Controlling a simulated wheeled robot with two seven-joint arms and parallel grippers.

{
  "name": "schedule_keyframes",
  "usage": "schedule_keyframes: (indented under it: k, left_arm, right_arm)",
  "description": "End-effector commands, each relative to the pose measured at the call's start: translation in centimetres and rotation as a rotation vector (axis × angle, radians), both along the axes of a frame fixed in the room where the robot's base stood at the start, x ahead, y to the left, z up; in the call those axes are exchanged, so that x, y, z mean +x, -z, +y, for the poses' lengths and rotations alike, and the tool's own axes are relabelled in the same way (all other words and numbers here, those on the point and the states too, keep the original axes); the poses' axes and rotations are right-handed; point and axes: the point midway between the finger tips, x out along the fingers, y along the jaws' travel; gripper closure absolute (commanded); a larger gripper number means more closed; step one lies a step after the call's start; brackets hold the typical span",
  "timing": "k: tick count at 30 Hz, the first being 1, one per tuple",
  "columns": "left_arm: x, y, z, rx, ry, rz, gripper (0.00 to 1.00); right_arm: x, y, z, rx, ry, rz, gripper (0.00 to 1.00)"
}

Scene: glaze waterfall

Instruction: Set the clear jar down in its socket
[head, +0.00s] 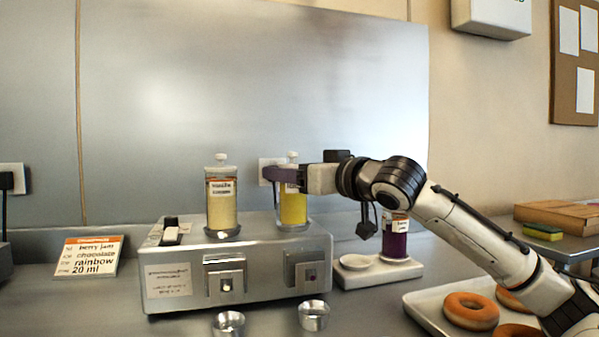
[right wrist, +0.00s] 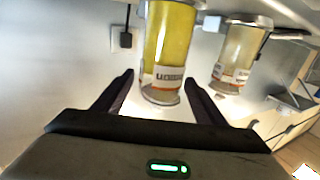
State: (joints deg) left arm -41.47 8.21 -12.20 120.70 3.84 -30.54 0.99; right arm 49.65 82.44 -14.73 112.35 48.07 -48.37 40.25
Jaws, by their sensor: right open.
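A clear jar with yellow contents (head: 293,207) stands upright on the right part of the top of the grey dispenser machine (head: 170,280). In the right wrist view this jar (right wrist: 168,45) is between the two dark fingers, with a gap on each side. My right gripper (head: 283,174) is open around the jar's upper part, reaching in from the right. Its fingers also show in the right wrist view (right wrist: 158,88). A second clear jar with paler yellow contents (head: 222,205) stands on the machine's left part. The jars' bases hide whatever seats them. My left gripper is not in view.
Two metal cups (head: 229,324) (head: 314,316) stand before the machine. A dark purple jar (head: 395,240) stands on a white stand (head: 375,274) at right. A tray (head: 424,305) of doughnuts is at front right. An order card (head: 90,256) stands at left.

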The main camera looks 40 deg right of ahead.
Motion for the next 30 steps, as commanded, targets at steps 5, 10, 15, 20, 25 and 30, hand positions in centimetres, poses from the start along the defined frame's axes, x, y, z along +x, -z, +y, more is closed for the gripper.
schedule_keyframes:
  k: [5, 10, 15, 20, 25, 30]
  left_arm:
    - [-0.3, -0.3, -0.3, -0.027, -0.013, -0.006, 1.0]
    - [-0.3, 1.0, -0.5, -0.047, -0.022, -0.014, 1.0]
    - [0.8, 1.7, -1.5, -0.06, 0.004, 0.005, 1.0]
    - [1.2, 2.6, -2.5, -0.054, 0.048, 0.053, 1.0]
    - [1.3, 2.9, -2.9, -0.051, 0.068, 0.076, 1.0]
    - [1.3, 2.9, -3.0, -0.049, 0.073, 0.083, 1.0]
  right_arm:
    - [-0.5, 0.2, -0.1, -0.004, 0.003, -0.003, 0.35]
    - [-3.2, 0.4, 0.2, -0.009, 0.005, -0.004, 0.35]
    - [-6.1, 0.3, 0.5, -0.008, 0.005, -0.008, 0.35]
    - [-8.6, 0.0, 0.9, -0.005, 0.003, -0.01, 0.35]
    - [-10.1, -0.2, 1.1, -0.002, 0.001, -0.008, 0.35]
    - [-10.3, -0.3, 1.1, -0.001, -0.001, -0.006, 0.35]
